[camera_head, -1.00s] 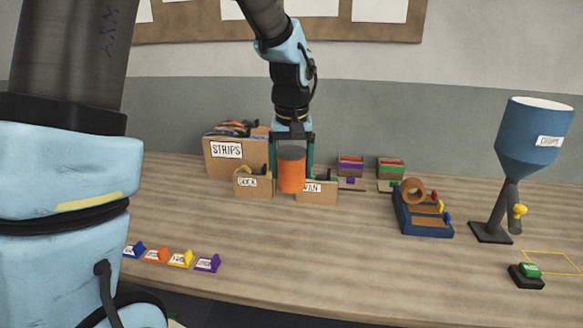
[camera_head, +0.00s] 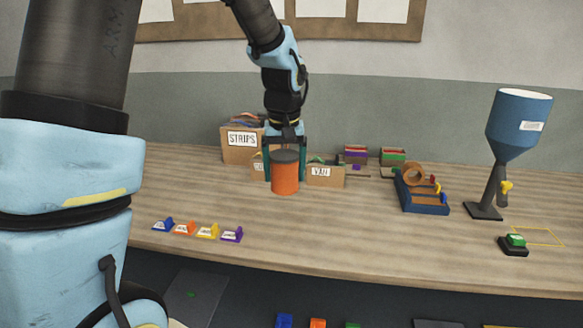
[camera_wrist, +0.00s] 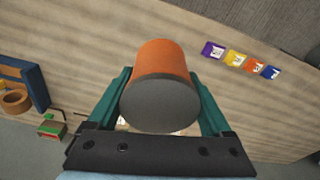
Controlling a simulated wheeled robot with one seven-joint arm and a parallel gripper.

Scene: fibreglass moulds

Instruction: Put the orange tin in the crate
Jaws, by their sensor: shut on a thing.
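The orange tin (camera_head: 285,178) has a dark grey lid and is upright between the fingers of my gripper (camera_head: 286,166). The gripper is shut on it, with a teal finger on each side. In the wrist view the tin (camera_wrist: 166,60) shows its grey end towards the camera, between the fingers of my gripper (camera_wrist: 160,105). I cannot tell for sure whether its base is clear of the table. No crate can be made out for certain; some coloured things show low down in front of the table.
Behind the tin stand a cardboard box marked STRIPS (camera_head: 240,151) and a box marked VAN (camera_head: 325,175). Coloured tags (camera_head: 207,231) lie near the front edge. A blue rack (camera_head: 422,193), a blue hopper (camera_head: 517,125) and a green button (camera_head: 515,241) are right. The middle table (camera_head: 350,225) is clear.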

